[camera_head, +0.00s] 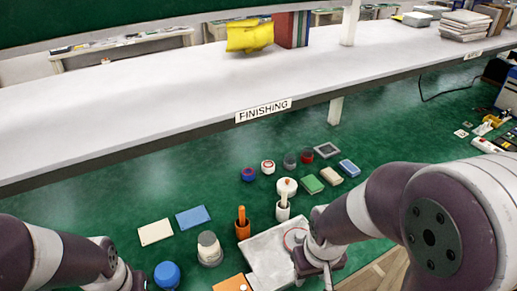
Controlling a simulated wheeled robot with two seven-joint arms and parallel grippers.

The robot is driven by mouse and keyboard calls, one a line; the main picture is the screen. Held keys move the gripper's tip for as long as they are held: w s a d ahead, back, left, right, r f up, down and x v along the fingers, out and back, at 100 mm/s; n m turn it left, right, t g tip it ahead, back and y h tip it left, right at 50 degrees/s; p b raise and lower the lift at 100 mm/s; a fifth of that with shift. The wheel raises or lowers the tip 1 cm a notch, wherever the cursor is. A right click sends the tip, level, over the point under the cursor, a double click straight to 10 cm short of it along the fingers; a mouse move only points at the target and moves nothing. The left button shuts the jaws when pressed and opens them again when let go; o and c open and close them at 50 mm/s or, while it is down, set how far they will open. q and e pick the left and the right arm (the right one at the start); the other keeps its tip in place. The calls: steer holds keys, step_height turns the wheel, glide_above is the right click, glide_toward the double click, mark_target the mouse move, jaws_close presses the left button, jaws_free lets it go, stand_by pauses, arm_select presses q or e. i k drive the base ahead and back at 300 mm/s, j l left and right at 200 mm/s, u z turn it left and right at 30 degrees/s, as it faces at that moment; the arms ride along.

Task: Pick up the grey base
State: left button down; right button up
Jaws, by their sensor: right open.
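A flat grey square piece (327,150), which looks like the grey base, lies on the green mat at the back right of the small parts. A grey cylinder with a pale top (209,250) stands nearer; I cannot tell for certain which one the name means. My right gripper (328,281) is open and points down at the right edge of a pale grey tray, well in front of the square piece. Its fingertips are partly cut off by the frame. My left gripper (132,284) is at the bottom left edge, its fingers out of frame.
The pale tray (268,250) lies beside orange (243,229) and white (283,211) cups holding tools. Several small round parts and coloured blocks stand behind. Blue (193,217) and cream (155,232) cards lie left. A white shelf (150,105) overhangs the back.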

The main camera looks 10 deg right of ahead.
mark_target(295, 237)
steer(key=z, duration=0.8)
steer(key=i+l, duration=0.15)
steer(key=l, duration=0.2)
steer(key=i+l+u, duration=0.15)
steer(key=l, duration=0.2)
steer(key=i+l, duration=0.1)
steer(key=l, duration=0.25)
steer(key=i+l+u, duration=0.1)
steer(key=l, duration=0.3)
steer(key=i+l+u, duration=0.1)
steer(key=l, duration=0.25)
